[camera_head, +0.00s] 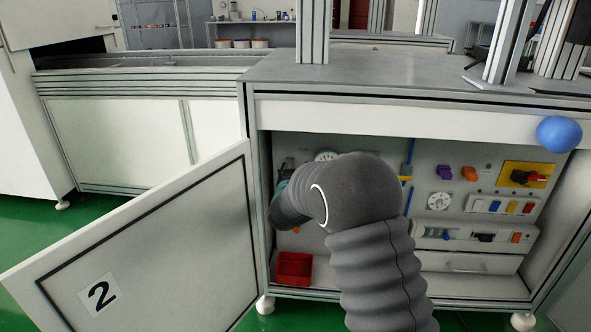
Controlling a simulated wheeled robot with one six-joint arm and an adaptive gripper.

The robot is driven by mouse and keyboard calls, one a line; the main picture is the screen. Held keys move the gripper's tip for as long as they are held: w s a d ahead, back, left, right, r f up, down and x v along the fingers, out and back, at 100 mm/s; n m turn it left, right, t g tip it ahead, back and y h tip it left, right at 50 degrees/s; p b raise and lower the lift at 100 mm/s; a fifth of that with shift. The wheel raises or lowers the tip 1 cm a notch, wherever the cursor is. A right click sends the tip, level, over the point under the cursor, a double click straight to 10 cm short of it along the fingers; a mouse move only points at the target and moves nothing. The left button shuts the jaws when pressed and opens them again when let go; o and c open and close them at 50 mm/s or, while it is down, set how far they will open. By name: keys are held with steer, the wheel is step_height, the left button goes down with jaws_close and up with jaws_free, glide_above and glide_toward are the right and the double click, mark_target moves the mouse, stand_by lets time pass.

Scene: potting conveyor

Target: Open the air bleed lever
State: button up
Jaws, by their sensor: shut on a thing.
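My gripper (281,187) is at the left side of the open cabinet, close to the back panel (420,165). Only a dark and teal bit of it shows past my grey-sleeved arm. It is shut on a part at the panel's upper left, which looks to be the air bleed lever. The lever itself is hidden behind my gripper and wrist, so its angle cannot be told. A round white gauge (327,156) shows just above my arm, partly covered.
The cabinet door (150,245), marked 2, stands open at left. A red bin (294,268) sits low in the cabinet. A blue ball (559,134) is at upper right.

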mark_target(288, 157)
steer(key=n, duration=0.1)
steer(key=n+p, duration=0.1)
steer(key=n, duration=0.1)
steer(key=r+n+p, duration=0.1)
steer(key=n, duration=0.1)
steer(key=shift+a+r, duration=0.1)
steer(key=shift+a, duration=0.2)
steer(key=n+p, duration=0.2)
steer(key=n, duration=0.1)
steer(key=n+p, duration=0.1)
steer(key=shift+a+r+n, duration=0.25)
steer(key=shift+a+n, duration=0.15)
steer(key=n+p, duration=0.1)
steer(key=n, duration=0.2)
steer(key=shift+a+n+p, duration=0.3)
steer(key=shift+a+p, duration=0.05)
steer(key=shift+p, duration=0.05)
steer(key=shift+a+f+n+p, duration=0.15)
steer(key=shift+n+p, duration=0.25)
steer(key=shift+n, duration=0.45)
steer(key=shift+a+n+p, duration=0.2)
steer(key=shift+n+p, duration=0.15)
steer(key=shift+n, duration=0.5)
steer(key=o, duration=1.2)
steer(key=shift+c, duration=0.2)
steer(key=shift+f, duration=0.1)
